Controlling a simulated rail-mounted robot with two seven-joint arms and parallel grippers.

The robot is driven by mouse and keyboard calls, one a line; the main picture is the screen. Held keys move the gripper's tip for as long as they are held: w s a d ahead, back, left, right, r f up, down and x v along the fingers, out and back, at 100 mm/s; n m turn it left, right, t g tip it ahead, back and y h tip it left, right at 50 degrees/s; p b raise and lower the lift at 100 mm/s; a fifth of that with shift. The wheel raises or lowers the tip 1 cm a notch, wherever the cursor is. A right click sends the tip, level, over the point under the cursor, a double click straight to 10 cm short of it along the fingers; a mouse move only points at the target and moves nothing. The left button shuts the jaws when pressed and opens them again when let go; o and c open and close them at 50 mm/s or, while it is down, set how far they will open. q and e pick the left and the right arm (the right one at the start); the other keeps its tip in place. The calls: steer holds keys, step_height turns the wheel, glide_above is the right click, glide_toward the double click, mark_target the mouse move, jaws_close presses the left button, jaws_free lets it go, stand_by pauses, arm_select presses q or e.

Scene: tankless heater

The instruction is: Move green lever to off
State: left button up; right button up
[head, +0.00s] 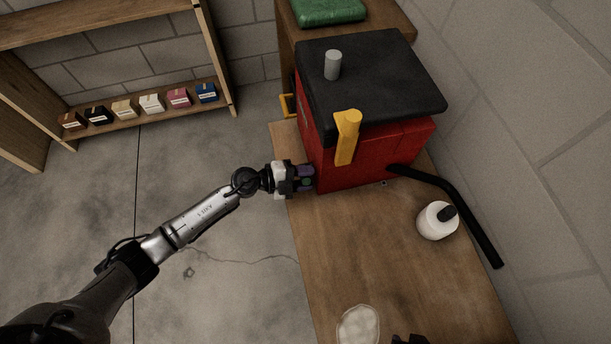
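The heater is a red box (375,158) with a black lid (378,75), standing on a wooden bench. A yellow lever or handle (347,138) stands on its front, and a grey knob (333,65) rises from the lid. My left gripper (304,179) is at the lower left corner of the red box, close against its side. A small green patch (307,182) with purple beside it shows at the fingertips. I cannot tell whether it is the green lever or part of the gripper, nor whether the fingers are closed. A dark piece at the bottom edge may be my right gripper (410,340).
A black bent pipe (455,200) runs from the heater's right side. A white bottle (437,220) and a pale round item (358,325) are on the wooden bench (345,240). A shelf (150,110) with several small boxes is at upper left. Open floor lies left of the bench.

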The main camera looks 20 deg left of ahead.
arm_select(q)
jaws_close()
steer(key=shift+r, duration=0.1)
arm_select(e)
steer(key=shift+r, duration=0.2)
